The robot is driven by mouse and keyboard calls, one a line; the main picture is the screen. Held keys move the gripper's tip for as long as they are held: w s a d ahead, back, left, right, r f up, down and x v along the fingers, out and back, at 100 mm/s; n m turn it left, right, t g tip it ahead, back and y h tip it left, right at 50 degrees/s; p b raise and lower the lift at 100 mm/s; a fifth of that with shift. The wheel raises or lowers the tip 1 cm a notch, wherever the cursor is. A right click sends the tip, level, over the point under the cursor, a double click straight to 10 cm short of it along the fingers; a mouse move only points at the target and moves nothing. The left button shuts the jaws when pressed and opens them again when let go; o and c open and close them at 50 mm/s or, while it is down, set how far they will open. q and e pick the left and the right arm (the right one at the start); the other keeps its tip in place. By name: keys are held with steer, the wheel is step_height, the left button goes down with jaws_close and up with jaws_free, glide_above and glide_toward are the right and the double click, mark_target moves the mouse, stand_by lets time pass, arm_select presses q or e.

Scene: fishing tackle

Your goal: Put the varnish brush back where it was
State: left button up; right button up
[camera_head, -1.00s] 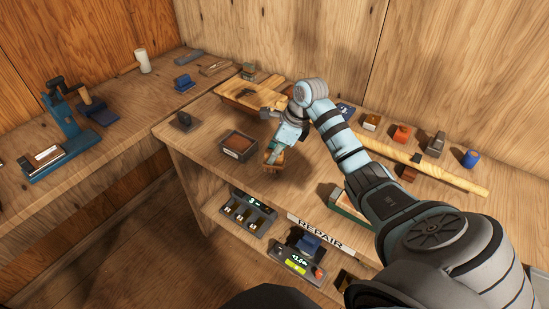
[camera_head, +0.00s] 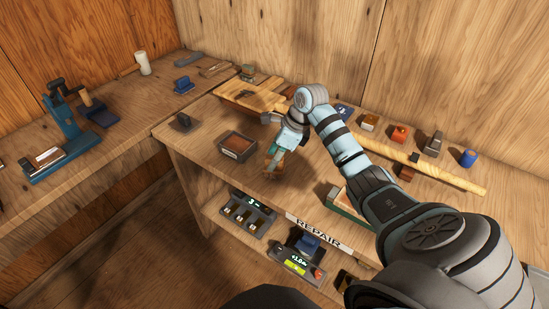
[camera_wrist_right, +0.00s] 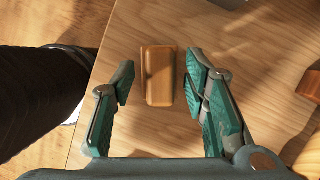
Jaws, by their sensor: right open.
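My right gripper (camera_head: 272,168) reaches down over the front edge area of the repair bench, to the right of a small open dark box. In the right wrist view the right gripper (camera_wrist_right: 160,80) is open. A brown, rounded wooden-looking block (camera_wrist_right: 158,76) lies between its fingertips, with a gap to the left finger and a smaller gap to the right one. I cannot tell for sure whether this block is the varnish brush; no bristles show in the wrist view. In the head view the fingers mostly cover it. My left gripper is not in view.
The dark box (camera_head: 238,146) with brown contents stands close left of the right gripper. A wooden board (camera_head: 250,95) lies behind. A long pale rod (camera_head: 430,173) and several small blocks and jars lie to the right. A shelf with a REPAIR sign (camera_head: 314,231) is below.

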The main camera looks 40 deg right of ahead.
steer(key=v, duration=1.1)
steer(key=shift+r, duration=0.25)
